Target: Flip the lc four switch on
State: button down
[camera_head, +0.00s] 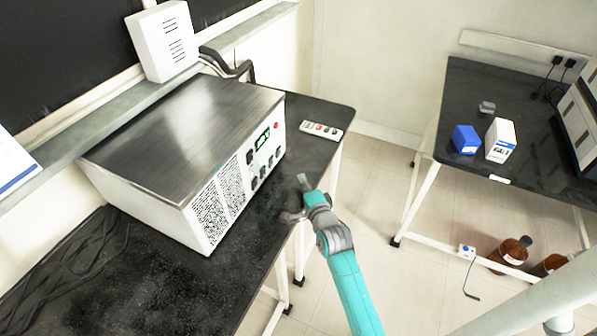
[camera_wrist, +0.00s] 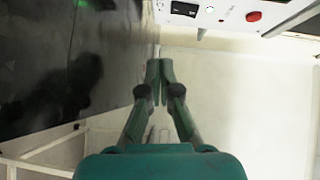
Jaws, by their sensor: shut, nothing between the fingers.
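In the head view a metal-topped instrument (camera_head: 187,130) stands on the dark bench. Its white front panel (camera_head: 263,146) carries a green display (camera_head: 263,140), a red button (camera_head: 276,125) and several small dark switches (camera_head: 262,171). Their labels are too small to read, so I cannot tell which is lc four. My gripper (camera_head: 303,182) is in front of the panel near the bench edge, apart from the switches. In the wrist view my gripper (camera_wrist: 160,68) is shut and empty. A white panel at the top shows a black switch (camera_wrist: 184,9) and a red button (camera_wrist: 254,16).
A white strip with small coloured parts (camera_head: 321,130) lies on the bench near its far corner. Brown bottles (camera_head: 511,253) stand low at right. Cables (camera_head: 75,262) lie at left.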

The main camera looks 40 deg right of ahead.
jog(key=shift+f+v, duration=0.1)
jog(key=shift+v, duration=0.7)
jog(key=shift+f+v, duration=0.15)
jog(key=shift+v, duration=0.6)
jog(key=shift+s, duration=0.1)
